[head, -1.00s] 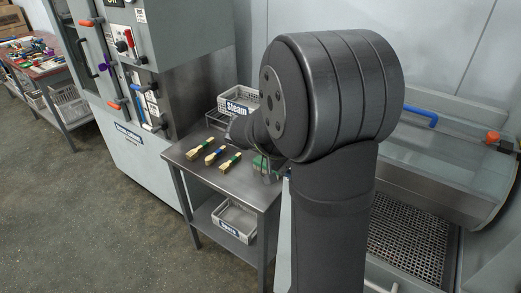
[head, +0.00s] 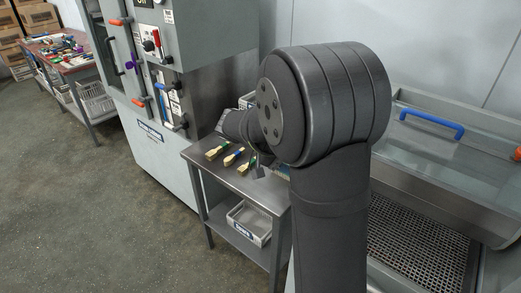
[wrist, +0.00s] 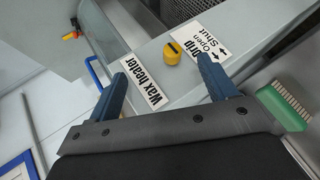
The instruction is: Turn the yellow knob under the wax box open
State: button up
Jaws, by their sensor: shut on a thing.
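The yellow knob (wrist: 172,53) sits on a pale grey panel in the wrist view, between a "Wax heater" label (wrist: 143,82) and a "Drip" label (wrist: 208,47) with Open and Shut arrows. My gripper (wrist: 164,68) has its two blue fingers set apart, pointing toward the panel. The knob shows beyond and between the fingertips, with clear space on both sides; no contact shows. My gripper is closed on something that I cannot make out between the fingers. In the head view my arm hides the knob and the fingertips.
A green brush (wrist: 283,108) shows right of my gripper. A blue handle (wrist: 96,76) and an orange knob (wrist: 70,36) are at left. The metal table (head: 262,195) holds several brushes (head: 232,158), with a crate (head: 249,222) below. A glass-lidded tank (head: 440,150) stands at right.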

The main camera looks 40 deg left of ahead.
jog(key=shift+a+f, duration=0.1)
jog(key=shift+a, duration=0.15)
jog(key=c, duration=0.4)
jog(key=shift+o, duration=0.2)
jog(key=s+a+r, duration=0.1)
jog(key=s+a, duration=0.3)
jog(key=a, duration=0.6)
jog(key=shift+s+r, duration=0.25)
jog(key=shift+r, duration=0.05)
